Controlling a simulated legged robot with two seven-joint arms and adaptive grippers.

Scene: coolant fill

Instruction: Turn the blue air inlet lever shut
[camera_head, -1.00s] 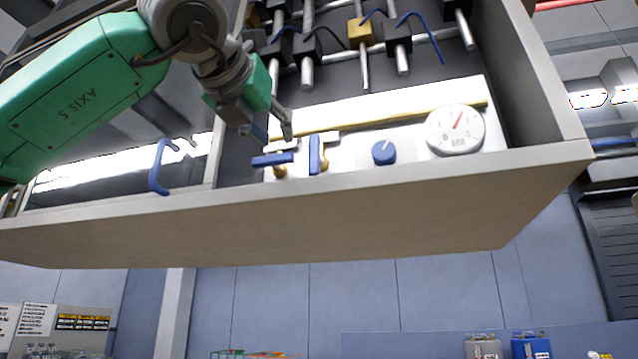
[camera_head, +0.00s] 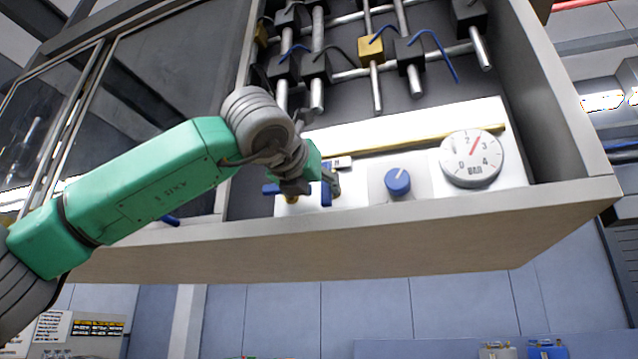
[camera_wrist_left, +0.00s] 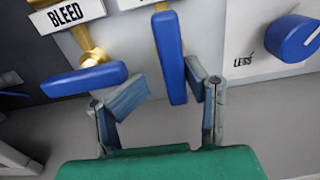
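The blue lever (camera_head: 326,192) right of the bleed lever hangs straight down on the white panel; I take it as the air inlet lever. In the left wrist view this lever (camera_wrist_left: 169,50) stands between the two fingers, and its label is cut off at the top. My left gripper (camera_head: 316,184) is at the lever, its fingers apart on either side. In the wrist view the gripper (camera_wrist_left: 162,88) is open; a gap shows left of the lever, and contact on the right side is unclear. My right gripper is not in view.
The blue bleed lever (camera_wrist_left: 85,83) lies sideways close to the left finger. A blue knob (camera_head: 397,182) and a round pressure gauge (camera_head: 471,158) sit to the right. The cabinet's front ledge (camera_head: 400,228) runs below the panel. Pipes with valves (camera_head: 372,55) are above.

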